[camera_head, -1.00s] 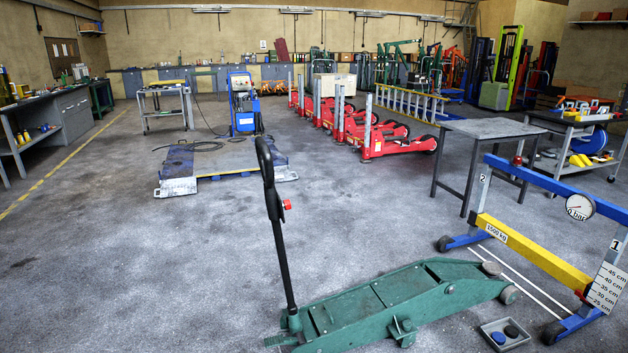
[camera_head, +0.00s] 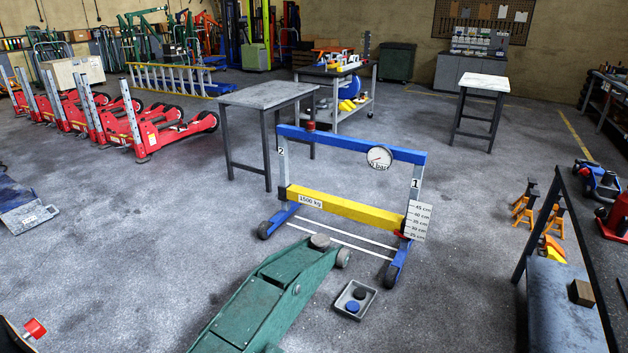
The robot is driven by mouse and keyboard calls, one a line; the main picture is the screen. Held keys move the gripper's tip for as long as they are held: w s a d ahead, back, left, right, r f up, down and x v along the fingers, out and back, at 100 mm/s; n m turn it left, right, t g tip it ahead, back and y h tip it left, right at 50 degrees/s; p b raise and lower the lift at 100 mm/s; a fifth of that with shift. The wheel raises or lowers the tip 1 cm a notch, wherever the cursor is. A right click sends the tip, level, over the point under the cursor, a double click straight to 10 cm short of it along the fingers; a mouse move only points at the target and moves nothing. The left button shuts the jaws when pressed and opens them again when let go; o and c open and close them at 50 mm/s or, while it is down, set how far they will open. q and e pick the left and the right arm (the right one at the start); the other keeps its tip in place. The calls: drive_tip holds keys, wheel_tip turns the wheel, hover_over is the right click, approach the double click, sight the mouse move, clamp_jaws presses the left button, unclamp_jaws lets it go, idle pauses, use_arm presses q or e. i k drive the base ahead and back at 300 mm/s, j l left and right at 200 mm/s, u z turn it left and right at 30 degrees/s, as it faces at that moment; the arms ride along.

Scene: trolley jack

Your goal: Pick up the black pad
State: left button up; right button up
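The black pad (camera_head: 360,294) lies in a small grey tray (camera_head: 341,301) on the floor at the lower middle. A blue pad (camera_head: 352,307) lies beside it in the same tray. The green trolley jack (camera_head: 262,298) stands just left of the tray, with its round grey saddle (camera_head: 319,241) at the far end. Neither of my grippers is in view.
A blue frame (camera_head: 350,146) with a yellow beam (camera_head: 345,209) and a gauge stands behind the tray. A grey bench (camera_head: 560,300) with a small brown block is at right. Orange stands (camera_head: 524,207) are beyond it. The floor between tray and bench is clear.

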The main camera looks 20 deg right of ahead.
sight(359, 293)
drive_tip(key=i+l+z, duration=0.25)
drive_tip(key=i+z, duration=0.15)
drive_tip(key=i+l+z, duration=0.1)
drive_tip(key=i+z, duration=0.35)
drive_tip(key=i+j+z, duration=0.1)
drive_tip(key=i+z, duration=0.3)
drive_tip(key=i, duration=0.15)
